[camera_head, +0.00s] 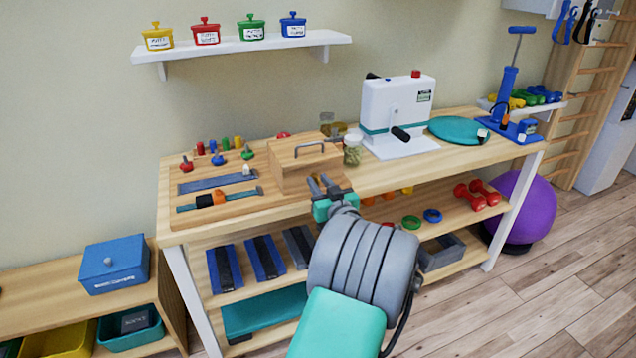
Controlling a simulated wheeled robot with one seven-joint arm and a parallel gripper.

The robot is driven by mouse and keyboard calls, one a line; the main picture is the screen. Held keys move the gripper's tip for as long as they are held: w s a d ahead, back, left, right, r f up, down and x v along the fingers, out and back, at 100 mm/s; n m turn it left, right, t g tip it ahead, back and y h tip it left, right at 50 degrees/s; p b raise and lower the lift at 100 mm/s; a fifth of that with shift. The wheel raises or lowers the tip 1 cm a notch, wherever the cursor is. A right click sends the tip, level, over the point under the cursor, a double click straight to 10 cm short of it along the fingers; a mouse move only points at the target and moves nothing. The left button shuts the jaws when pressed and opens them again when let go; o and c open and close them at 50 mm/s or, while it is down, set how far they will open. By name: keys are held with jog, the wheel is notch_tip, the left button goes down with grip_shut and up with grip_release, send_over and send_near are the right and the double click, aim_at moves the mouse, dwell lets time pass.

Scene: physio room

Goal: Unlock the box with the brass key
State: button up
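A light wooden box (290,178) with a grey handle on its lid stands on the wooden workbench (375,182), left of the middle. Its lid looks closed. My gripper (322,183) is right in front of the box's lower right front, and its fingers overlap the box in this view. I cannot tell whether it touches the box. The fingertips are small and partly merge with the wood, so I cannot tell whether they are shut or hold anything. I cannot make out the brass key or a keyhole.
Left of the box lies a board (228,205) with pegs and straps. Right of it stand jars (352,152), a white crank machine (395,112), a teal disc (453,129) and a blue pump (507,90). A shelf (240,47) with putty pots hangs above.

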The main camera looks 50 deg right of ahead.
jog(key=shift+w+d, duration=0.15)
jog(key=shift+w, duration=0.15)
jog(key=shift+c, duration=0.3)
grip_shut()
